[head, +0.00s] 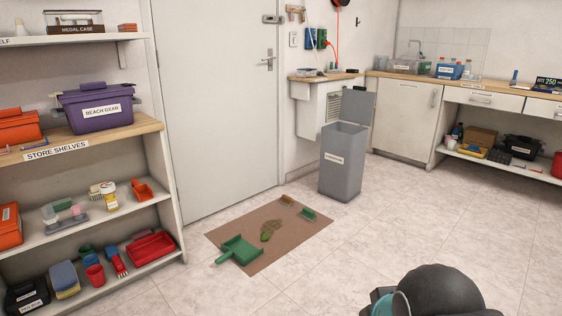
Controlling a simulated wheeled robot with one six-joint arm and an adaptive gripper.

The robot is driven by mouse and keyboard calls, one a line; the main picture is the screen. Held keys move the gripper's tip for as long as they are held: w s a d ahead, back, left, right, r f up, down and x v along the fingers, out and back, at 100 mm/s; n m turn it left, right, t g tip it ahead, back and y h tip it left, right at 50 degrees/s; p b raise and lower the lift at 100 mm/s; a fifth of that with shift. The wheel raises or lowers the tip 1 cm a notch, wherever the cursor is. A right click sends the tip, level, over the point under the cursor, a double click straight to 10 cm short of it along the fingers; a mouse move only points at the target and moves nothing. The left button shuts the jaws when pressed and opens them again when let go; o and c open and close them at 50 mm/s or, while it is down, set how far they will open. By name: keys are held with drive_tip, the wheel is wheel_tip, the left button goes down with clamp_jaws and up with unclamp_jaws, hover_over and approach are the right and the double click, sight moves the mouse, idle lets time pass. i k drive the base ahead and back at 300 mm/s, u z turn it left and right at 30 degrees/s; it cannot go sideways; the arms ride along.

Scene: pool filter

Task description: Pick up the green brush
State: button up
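A small green brush (308,214) lies near the right corner of a brown mat (288,238) on the tiled floor. A brown brush-like piece (287,200) lies just behind it, at the mat's back corner. A green dustpan (240,249) lies at the mat's front left, its handle pointing left over the edge. A patch of green and brown debris (269,231) lies between the dustpan and the brush. A dark rounded part of my own arm shows at the bottom right. My gripper's fingers are not in view.
A grey bin (342,172) with its lid raised stands behind the mat. Store shelves (110,142) with boxes and tools stand at left. A white door (215,105) is behind the mat. A counter (487,97) runs along the back right. The floor right of the mat is clear.

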sight(307, 213)
drive_tip(key=z, duration=0.05)
drive_tip(key=i, duration=1.05)
drive_tip(key=z, duration=0.1)
